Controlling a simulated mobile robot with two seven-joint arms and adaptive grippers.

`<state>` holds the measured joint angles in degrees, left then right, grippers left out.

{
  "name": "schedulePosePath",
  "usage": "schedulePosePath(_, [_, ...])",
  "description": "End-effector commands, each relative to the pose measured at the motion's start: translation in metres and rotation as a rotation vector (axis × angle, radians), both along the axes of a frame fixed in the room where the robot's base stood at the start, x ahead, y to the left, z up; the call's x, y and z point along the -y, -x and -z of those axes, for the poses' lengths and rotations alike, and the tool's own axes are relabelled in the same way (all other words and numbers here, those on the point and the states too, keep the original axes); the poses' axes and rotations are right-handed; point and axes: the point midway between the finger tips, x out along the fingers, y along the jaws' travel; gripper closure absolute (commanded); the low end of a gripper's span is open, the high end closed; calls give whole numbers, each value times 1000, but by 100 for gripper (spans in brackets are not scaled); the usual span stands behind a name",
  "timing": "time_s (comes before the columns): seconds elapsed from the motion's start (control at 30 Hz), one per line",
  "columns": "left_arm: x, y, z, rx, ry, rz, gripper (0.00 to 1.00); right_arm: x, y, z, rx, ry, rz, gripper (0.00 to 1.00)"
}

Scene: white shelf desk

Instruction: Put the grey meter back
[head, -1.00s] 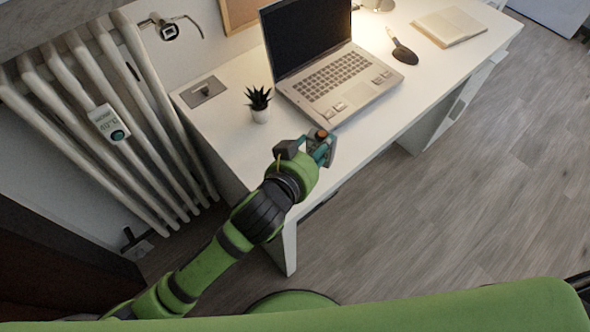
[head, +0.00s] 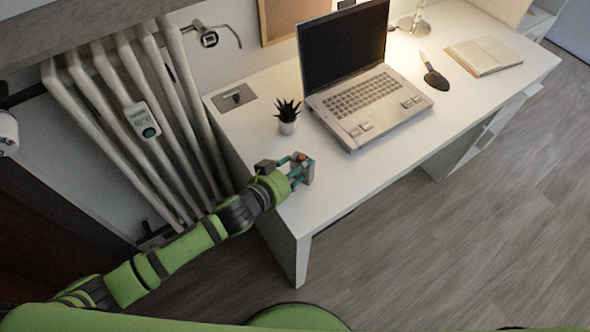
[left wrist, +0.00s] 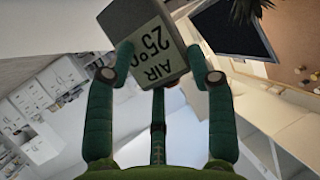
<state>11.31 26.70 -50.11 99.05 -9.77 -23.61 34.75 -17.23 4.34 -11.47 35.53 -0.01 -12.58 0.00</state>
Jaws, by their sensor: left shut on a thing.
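In the head view the left gripper (head: 299,171) holds the meter above the near left part of the white desk (head: 370,165), in front of the potted plant (head: 287,117). Most of the meter is hidden there by the fingers. My right gripper is not in view.
A grey plate (head: 233,97) lies at the desk's back left corner. An open laptop (head: 360,97) stands right of the plant. A radiator (head: 165,120) carries a white display device (head: 142,119). A wall fitting (head: 209,39) sits above. A book (head: 484,56) lies far right.

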Motion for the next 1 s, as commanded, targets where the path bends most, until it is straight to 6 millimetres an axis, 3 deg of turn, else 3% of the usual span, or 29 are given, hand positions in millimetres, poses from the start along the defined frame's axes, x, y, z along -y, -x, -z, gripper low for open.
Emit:
schedulePosePath(0.1, [1, 0, 11, 2, 1, 0, 100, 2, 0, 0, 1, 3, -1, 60])
schedulePosePath(0.47, [1, 0, 15, 1, 1, 1, 100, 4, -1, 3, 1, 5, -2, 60])
schedulePosePath(0.5, [1, 0, 15, 1, 1, 0, 29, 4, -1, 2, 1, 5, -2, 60])
schedulePosePath(0.53, [1, 0, 15, 1, 1, 0, 21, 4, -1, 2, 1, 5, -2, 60])
schedulePosePath(1.0, [-3, 5, 11, 0, 0, 0, 21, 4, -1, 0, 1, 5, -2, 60])
